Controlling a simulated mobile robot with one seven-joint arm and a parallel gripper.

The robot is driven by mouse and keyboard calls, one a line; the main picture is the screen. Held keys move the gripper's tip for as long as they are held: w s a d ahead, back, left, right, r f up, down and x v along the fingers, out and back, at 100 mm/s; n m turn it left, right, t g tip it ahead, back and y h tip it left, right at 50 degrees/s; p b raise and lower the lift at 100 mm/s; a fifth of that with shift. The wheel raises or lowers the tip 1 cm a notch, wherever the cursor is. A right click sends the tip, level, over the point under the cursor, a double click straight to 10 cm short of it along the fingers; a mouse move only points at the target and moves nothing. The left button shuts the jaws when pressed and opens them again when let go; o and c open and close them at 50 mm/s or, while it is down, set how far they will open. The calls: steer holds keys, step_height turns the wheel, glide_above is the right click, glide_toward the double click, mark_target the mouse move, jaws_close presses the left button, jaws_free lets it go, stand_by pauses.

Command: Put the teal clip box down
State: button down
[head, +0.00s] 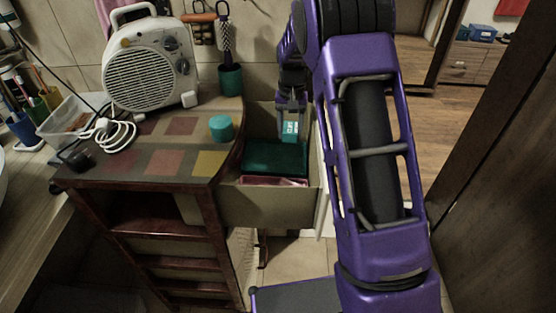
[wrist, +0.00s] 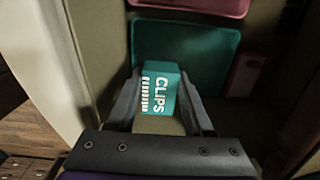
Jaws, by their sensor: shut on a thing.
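The teal clip box (wrist: 160,88), with white "CLIPS" lettering, is between the fingers of my gripper (wrist: 160,105) in the wrist view. My gripper is shut on it. In the head view the clip box (head: 291,129) is at the end of my gripper (head: 291,112), above the open drawer (head: 265,206). Inside the drawer lie a dark teal flat box (head: 275,158) and a pink item (head: 272,181). I cannot tell whether the clip box touches anything below it.
The cabinet top left of the drawer holds a white fan heater (head: 150,64), a teal round container (head: 221,128), a coiled white cable (head: 115,133) and a brush in a green holder (head: 231,79). In the wrist view another pink item (wrist: 243,75) lies right of the teal flat box (wrist: 185,52).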

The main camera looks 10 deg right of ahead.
mark_target(289, 163)
step_height(289, 163, down, 10)
steer(key=shift+r+b, duration=0.15)
steer(key=shift+b, duration=0.45)
steer(key=shift+c, duration=1.5)
jaws_free()
step_height(289, 163, up, 12)
steer(key=shift+r+p, duration=0.1)
steer(key=shift+p, duration=0.75)
